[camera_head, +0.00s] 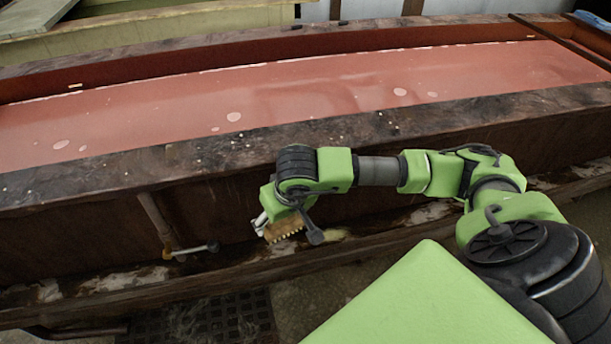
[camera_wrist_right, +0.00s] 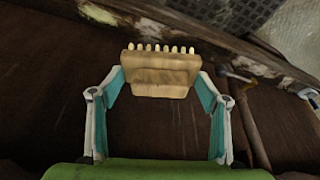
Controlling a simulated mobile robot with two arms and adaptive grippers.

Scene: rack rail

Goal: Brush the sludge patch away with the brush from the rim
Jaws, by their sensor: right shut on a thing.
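The brush (camera_head: 284,229) is a tan wooden block with a row of pale bristle tufts. My right gripper (camera_head: 286,224) is shut on it, in front of the trough's dark side wall. In the right wrist view the brush (camera_wrist_right: 160,76) sits between the two fingertips, bristles pointing away from the palm, toward the lower ledge. A yellowish smear (camera_head: 336,236), which looks like the sludge patch, lies on that ledge just right of the brush. Part of it may be hidden by the gripper. I cannot tell whether the bristles touch the ledge. My left gripper is out of view.
The long trough (camera_head: 400,124) holds reddish liquid (camera_head: 290,92) with pale floating spots. A pipe with a valve handle (camera_head: 196,248) stands out left of the brush. The lower ledge (camera_head: 130,281) has whitish peeling patches. A dark floor grate (camera_head: 215,318) lies below.

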